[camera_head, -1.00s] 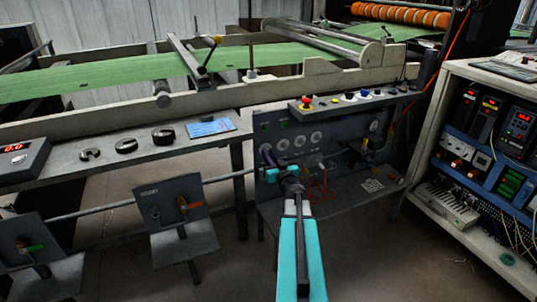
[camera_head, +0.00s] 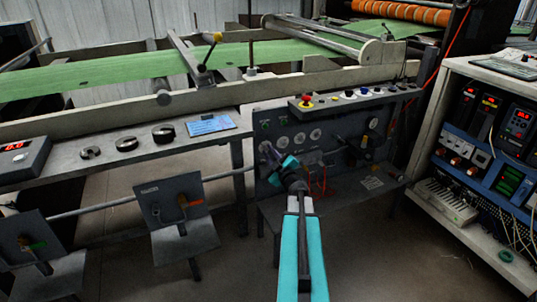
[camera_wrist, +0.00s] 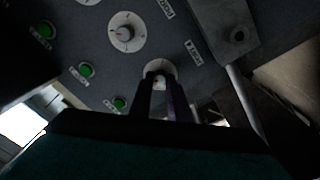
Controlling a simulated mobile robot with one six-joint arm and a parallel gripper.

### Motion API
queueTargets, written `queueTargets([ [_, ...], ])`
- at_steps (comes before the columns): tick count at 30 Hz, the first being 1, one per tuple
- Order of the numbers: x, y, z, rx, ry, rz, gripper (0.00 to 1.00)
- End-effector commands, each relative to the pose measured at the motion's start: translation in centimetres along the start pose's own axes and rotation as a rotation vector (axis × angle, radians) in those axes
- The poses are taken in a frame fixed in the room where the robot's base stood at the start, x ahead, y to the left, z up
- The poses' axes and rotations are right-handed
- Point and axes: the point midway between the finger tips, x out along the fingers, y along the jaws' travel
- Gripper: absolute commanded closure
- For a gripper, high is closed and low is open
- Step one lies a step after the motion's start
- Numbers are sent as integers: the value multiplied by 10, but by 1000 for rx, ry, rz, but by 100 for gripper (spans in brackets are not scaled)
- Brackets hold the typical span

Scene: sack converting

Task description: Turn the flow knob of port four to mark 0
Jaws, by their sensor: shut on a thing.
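The dark valve panel (camera_head: 285,118) stands below the green web, with a row of pale round dials. In the wrist view, my gripper (camera_wrist: 161,82) is shut on a flow knob whose white dial (camera_wrist: 161,66) shows around the fingertips. The fingers hide most of this knob, so I cannot read its mark. In the head view my gripper (camera_head: 268,150) reaches the left part of the panel, its wrist tilted. A free knob on a white dial (camera_wrist: 126,32) sits up and left of the held one.
Green buttons (camera_wrist: 86,70) lie left of the dials in the wrist view. A grey block (camera_wrist: 222,28) and a rod stand close on the right. A shelf with a red stop button (camera_head: 306,101) juts out above the panel. An electrical cabinet (camera_head: 450,90) stands at right.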

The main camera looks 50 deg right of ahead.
Motion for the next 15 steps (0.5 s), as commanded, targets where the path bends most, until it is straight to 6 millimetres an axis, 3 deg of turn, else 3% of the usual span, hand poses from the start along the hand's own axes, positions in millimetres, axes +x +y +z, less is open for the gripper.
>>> queueTargets([
  [15,1,0,-2,-488,22,-21,100],
])
